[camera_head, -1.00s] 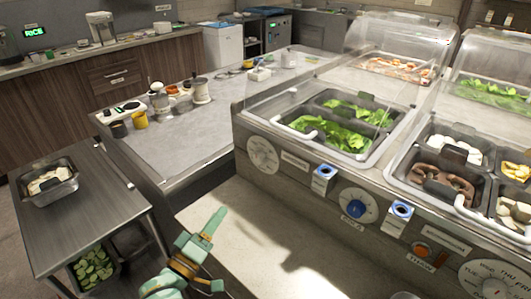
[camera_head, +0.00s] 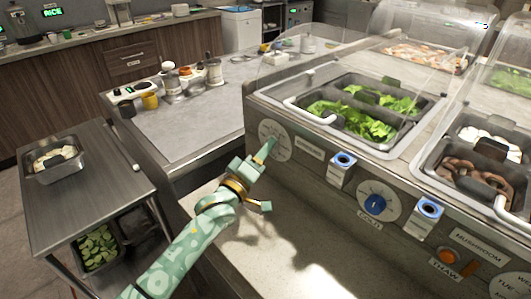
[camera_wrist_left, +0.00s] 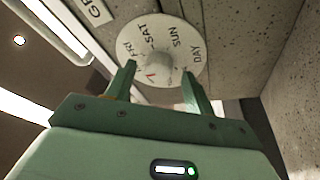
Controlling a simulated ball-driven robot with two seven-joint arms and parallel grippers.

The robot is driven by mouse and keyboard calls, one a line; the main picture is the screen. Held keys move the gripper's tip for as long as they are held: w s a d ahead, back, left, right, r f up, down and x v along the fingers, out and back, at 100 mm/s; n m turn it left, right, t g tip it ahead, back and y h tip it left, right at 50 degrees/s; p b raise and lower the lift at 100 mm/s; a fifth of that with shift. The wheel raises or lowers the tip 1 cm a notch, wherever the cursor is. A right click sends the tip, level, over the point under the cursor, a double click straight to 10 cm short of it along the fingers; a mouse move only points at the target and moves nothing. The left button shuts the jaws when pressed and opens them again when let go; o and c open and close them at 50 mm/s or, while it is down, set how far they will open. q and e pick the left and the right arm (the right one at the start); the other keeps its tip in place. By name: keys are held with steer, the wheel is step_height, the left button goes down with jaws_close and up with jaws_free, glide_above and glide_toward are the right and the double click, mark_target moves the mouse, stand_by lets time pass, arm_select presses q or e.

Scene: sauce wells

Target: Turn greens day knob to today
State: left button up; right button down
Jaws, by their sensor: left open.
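The greens day dial (camera_head: 283,150) is a round white disc on the counter's front panel, partly behind my left gripper (camera_head: 268,176). In the left wrist view the dial (camera_wrist_left: 187,62) shows FRI, SAT, SUN and DAY lettering, with a pale knob (camera_wrist_left: 152,68) at its centre. The fingers of my left gripper (camera_wrist_left: 160,80) are open, one on each side of the knob in that view. I cannot tell whether they touch it. A small red mark shows on the dial beside the knob. My right gripper is not in view.
A blue-topped box (camera_head: 342,172) sticks out of the panel right of the dial, with a blue knob (camera_head: 375,204) beyond it. Leafy greens (camera_head: 360,121) lie in pans above. A steel cart (camera_head: 95,200) stands at left.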

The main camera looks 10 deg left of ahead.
arm_select(q)
steer(key=shift+w+d+r, duration=0.15)
steer(key=shift+w, duration=0.3)
steer(key=c, duration=1)
steer(key=shift+o, duration=0.2)
steer(key=shift+w+a+m+g+h+b, duration=0.15)
steer(key=shift+m+g+h, duration=0.95)
steer(key=shift+m, duration=2.8)
steer(key=shift+a+m+g+h+b, duration=0.15)
steer(key=shift+m+g+h, duration=0.35)
steer(key=shift+m+h, duration=2.25)
steer(key=shift+w+a+m+g+h+b, duration=0.15)
steer(key=shift+m+g, duration=0.65)
steer(key=shift+m, duration=4.25)
